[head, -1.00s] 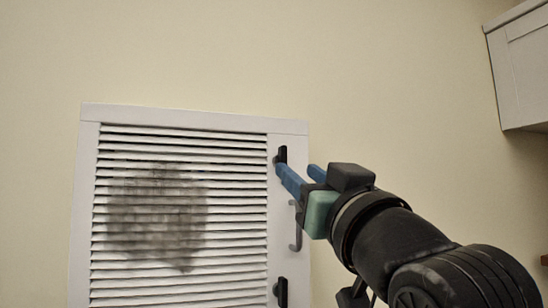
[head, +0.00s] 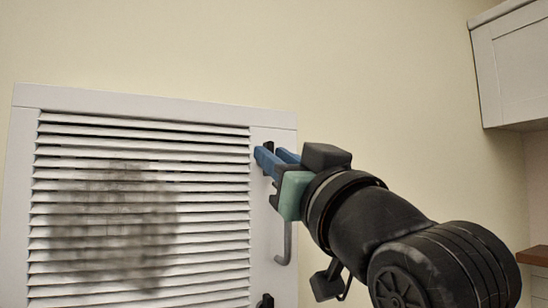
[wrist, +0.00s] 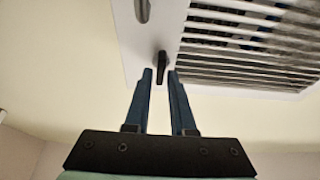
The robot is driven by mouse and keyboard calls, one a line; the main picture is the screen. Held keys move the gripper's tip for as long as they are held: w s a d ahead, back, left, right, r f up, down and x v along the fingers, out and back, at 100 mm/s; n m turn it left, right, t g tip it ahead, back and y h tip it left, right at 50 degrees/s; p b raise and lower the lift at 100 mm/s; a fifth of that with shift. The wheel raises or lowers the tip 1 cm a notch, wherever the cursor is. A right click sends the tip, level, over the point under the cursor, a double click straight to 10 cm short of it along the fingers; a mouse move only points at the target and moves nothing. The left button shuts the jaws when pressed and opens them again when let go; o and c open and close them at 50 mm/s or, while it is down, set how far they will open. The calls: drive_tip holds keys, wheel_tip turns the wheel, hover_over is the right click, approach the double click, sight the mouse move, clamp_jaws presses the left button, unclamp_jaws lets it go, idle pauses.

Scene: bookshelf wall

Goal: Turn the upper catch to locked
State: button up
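The upper catch (head: 269,146) is a small black lever on the right frame strip of a white louvred panel (head: 150,106). In the head view my gripper partly hides it. In the wrist view the catch (wrist: 162,66) shows whole, long and nearly upright in the picture, with a slight tilt. My gripper (head: 268,154) has two blue fingers, held apart. In the wrist view its fingertips (wrist: 160,72) stand on either side of the catch's near end. I cannot tell whether they touch it.
A grey handle (head: 285,245) sits below the upper catch, and a lower black catch (head: 266,300) is at the bottom edge. A dark stain (head: 115,225) marks the louvres. A white cabinet (head: 510,70) hangs at the right. The wall between is bare.

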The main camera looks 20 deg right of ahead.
clamp_jaws()
drive_tip(key=shift+f+n, duration=0.1)
drive_tip(key=shift+n, duration=0.3)
drive_tip(key=n+g+y, duration=0.2)
drive_tip(key=n, duration=0.5)
drive_tip(key=n+g+y, duration=0.2)
drive_tip(key=n, duration=0.5)
drive_tip(key=n+g+y+b, duration=0.1)
drive_tip(key=n+g+y, duration=0.1)
drive_tip(key=n, duration=0.5)
drive_tip(key=shift+d+r+n+y, duration=0.15)
drive_tip(key=shift+r+n+y, duration=0.15)
